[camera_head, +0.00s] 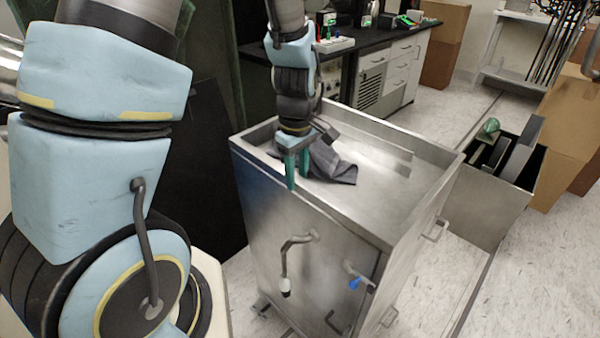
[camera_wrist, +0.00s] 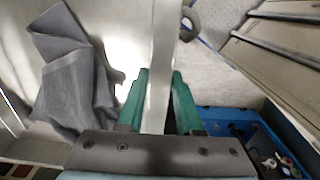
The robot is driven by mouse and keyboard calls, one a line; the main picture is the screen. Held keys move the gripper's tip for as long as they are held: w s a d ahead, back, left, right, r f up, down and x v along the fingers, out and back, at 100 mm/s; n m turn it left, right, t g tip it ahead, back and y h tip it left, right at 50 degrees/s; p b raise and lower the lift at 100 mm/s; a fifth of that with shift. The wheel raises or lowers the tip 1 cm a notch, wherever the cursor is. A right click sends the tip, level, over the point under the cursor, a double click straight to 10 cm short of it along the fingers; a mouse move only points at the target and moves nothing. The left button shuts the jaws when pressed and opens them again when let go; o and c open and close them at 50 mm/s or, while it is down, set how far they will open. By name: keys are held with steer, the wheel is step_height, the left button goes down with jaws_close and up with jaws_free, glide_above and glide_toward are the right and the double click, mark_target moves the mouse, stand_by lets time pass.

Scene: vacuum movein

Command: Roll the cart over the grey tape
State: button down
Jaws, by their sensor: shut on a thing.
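The cart (camera_head: 400,195) is a steel box on casters, with a raised rim around its top. My gripper (camera_head: 297,178) has its teal fingers on either side of the cart's near rim, toward the left corner. In the wrist view my gripper (camera_wrist: 160,78) is shut on that rim, a narrow bright metal strip (camera_wrist: 162,50). A thin grey strip (camera_head: 472,291) runs along the floor to the right of the cart. I cannot tell whether it is the grey tape or a floor seam.
A crumpled grey cloth (camera_head: 333,166) lies on the cart top beside my gripper. An open metal bin (camera_head: 487,205) stands close to the cart's right. Cardboard boxes (camera_head: 572,115) are behind it. A black-topped counter (camera_head: 385,38) is at the back. Pale floor (camera_head: 445,125) lies between.

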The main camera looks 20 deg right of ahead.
steer(key=shift+a, duration=0.1)
steer(key=c, duration=0.6)
jaws_free()
steer(key=shift+o, duration=0.2)
step_height(320, 180, up, 11)
steer(key=b, duration=0.1)
steer(key=shift+a+f, duration=0.1)
steer(key=a+f+m+t, duration=0.1)
steer(key=a+m, duration=0.6)
steer(key=a, duration=1.4)
steer(key=shift+w+a+f+t, duration=0.3)
steer(key=shift+a+f, duration=0.1)
steer(key=shift+f, duration=0.1)
